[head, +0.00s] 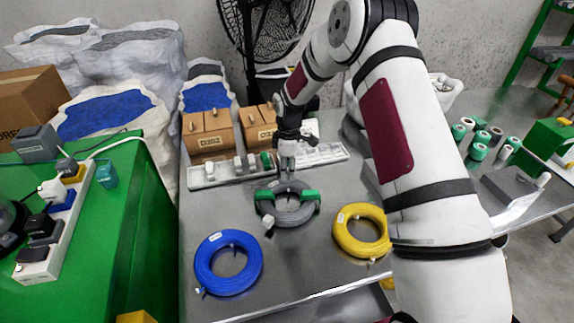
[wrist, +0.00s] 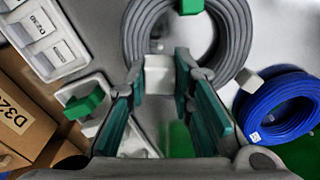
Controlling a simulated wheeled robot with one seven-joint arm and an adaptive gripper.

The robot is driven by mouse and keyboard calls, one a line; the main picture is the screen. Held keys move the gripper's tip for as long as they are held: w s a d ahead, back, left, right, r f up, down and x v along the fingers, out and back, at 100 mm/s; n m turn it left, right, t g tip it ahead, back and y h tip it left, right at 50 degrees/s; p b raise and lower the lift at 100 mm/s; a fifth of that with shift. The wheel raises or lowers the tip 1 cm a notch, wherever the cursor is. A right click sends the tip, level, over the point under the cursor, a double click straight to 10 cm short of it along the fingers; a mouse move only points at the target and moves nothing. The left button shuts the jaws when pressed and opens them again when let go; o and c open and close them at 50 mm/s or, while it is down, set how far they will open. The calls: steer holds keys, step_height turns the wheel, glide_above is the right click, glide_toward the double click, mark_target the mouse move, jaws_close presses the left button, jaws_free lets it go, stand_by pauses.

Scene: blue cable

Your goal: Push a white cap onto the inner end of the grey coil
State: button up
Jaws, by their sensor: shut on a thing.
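The grey coil (head: 287,216) lies flat on the metal table with green clips on its left and right sides. It also fills the top of the wrist view (wrist: 222,45). One white cap (head: 268,222) sits at the coil's front-left; in the wrist view that cap (wrist: 248,79) is at the coil's lower right. My gripper (head: 287,163) is above the coil's back side. In the wrist view my gripper (wrist: 160,78) has its teal fingers shut on another white cap (wrist: 158,72), beside the coil's rim. Whether this cap touches the coil or its inner end, I cannot tell.
A blue coil (head: 228,262) lies front left and a yellow coil (head: 361,230) to the right. Behind the grey coil stands a pale tray (head: 207,176) with several white and green pieces, then cardboard boxes (head: 208,132). Several green and white spools (head: 478,151) stand far right.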

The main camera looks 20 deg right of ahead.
mark_target(289, 189)
steer(key=shift+f+b, duration=0.65)
steer(key=shift+f, duration=1.85)
steer(key=shift+f+b, duration=0.7)
steer(key=shift+b, duration=0.15)
steer(key=shift+r, duration=0.65)
